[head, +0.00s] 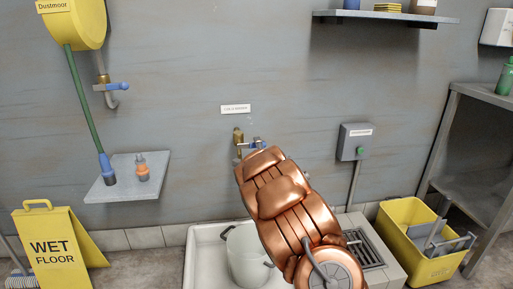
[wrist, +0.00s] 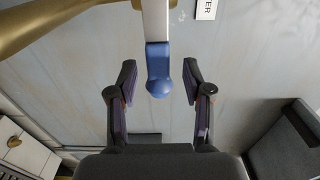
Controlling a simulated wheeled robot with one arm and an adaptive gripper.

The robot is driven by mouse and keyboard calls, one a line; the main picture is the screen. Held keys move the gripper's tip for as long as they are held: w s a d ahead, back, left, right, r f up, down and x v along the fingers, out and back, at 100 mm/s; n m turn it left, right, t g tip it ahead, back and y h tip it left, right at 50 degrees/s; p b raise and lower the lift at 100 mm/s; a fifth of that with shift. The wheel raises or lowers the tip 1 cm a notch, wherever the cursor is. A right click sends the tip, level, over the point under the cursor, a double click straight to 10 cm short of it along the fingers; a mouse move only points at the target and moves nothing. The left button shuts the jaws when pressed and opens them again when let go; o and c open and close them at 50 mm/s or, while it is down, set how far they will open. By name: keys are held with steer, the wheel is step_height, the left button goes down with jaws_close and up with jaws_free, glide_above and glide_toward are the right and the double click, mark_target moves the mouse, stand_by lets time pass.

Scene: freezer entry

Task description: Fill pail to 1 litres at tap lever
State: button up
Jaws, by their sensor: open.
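In the head view the brass tap (head: 238,141) is on the wall, with its blue lever (head: 258,143) pointing right. The white pail (head: 245,256) stands upright in the white basin below, partly covered by my copper arm; its water level cannot be told. In the wrist view my gripper (wrist: 162,80) is open, with one dark finger on each side of the blue lever knob (wrist: 158,82). The knob appears between the fingertips, with gaps on both sides. Brass tap pipe (wrist: 50,22) shows at upper left. My fingers are hidden behind my arm in the head view.
A second tap with a blue lever (head: 113,87) is at upper left near a yellow hose reel (head: 75,22). A small shelf (head: 104,190), a wet floor sign (head: 55,242) and a yellow bucket (head: 406,246) flank the basin (head: 207,268). A grey switch box (head: 355,138) is right of my arm.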

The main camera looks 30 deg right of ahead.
steer(key=shift+x, duration=1.25)
steer(key=shift+f, duration=0.15)
jaws_close()
